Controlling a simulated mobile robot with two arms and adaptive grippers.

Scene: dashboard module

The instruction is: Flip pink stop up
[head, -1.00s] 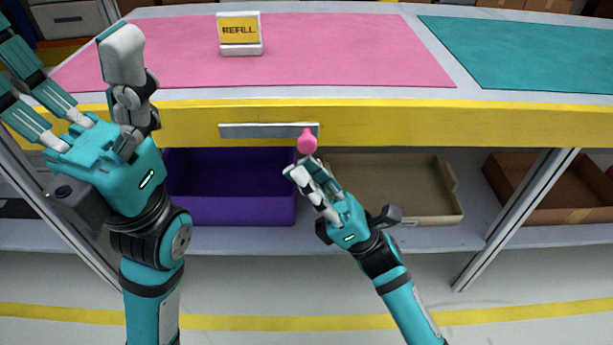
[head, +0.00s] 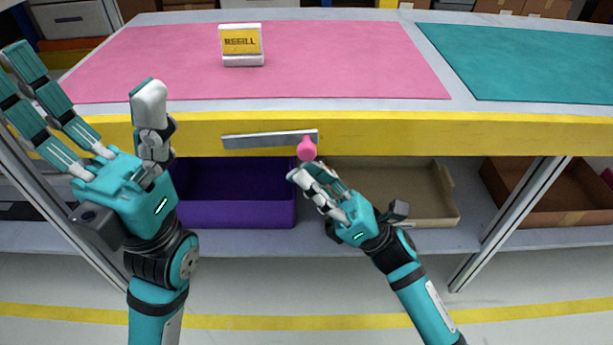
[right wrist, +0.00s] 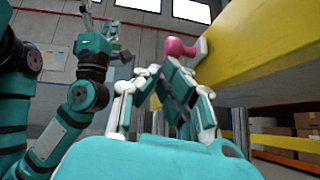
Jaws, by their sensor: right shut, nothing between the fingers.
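The pink stop (head: 307,148) is a small rounded knob on the yellow front edge of the table, at the right end of a grey metal bar (head: 265,140). The bar tilts slightly, its right end a little higher. My right gripper (head: 303,175) is shut and empty, its fingertips just below the pink stop; I cannot tell whether they touch it. In the right wrist view the pink stop (right wrist: 178,47) shows just beyond the closed fingers (right wrist: 165,82), against the yellow edge. My left gripper (head: 88,85) is open and empty at the left, its fingers spread upward.
A pink mat (head: 340,60) with a "REFILL" sign (head: 241,43) and a teal mat (head: 530,65) lie on the table. A purple bin (head: 235,213), a tan tray (head: 440,210) and a brown box (head: 550,208) stand on the shelf below.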

